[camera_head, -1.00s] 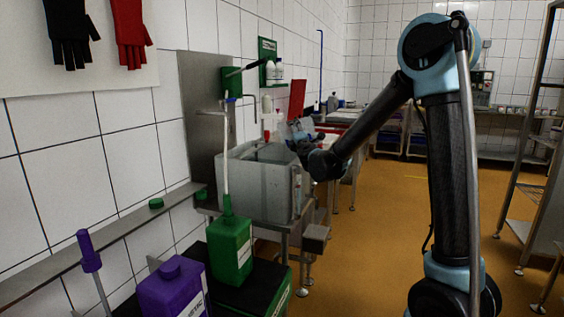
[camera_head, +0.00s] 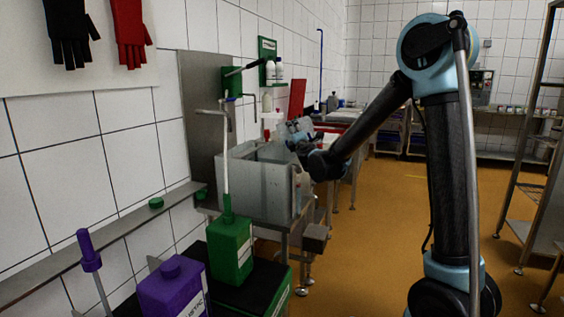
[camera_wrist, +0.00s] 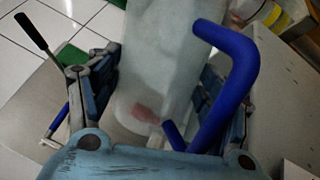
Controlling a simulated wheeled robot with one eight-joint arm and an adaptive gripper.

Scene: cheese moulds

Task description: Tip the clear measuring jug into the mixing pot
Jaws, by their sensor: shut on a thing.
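In the wrist view, the clear measuring jug (camera_wrist: 157,55) fills the middle. It is frosted, with a thick blue handle (camera_wrist: 238,62) on its right side. The two fingers of my gripper (camera_wrist: 160,72) close on the jug from either side. A small reddish patch shows through its wall; I cannot tell what it is. In the head view, my gripper (camera_head: 298,134) is above the right rim of a grey, open-topped basin (camera_head: 255,190). The jug cannot be made out clearly there. I cannot identify a mixing pot for sure in either view.
A green canister (camera_head: 231,250) and a purple canister (camera_head: 172,290) stand at the front left. A wall ledge (camera_head: 100,235) runs along the tiled wall. A metal rack (camera_head: 530,170) stands at the right. The orange floor between is clear.

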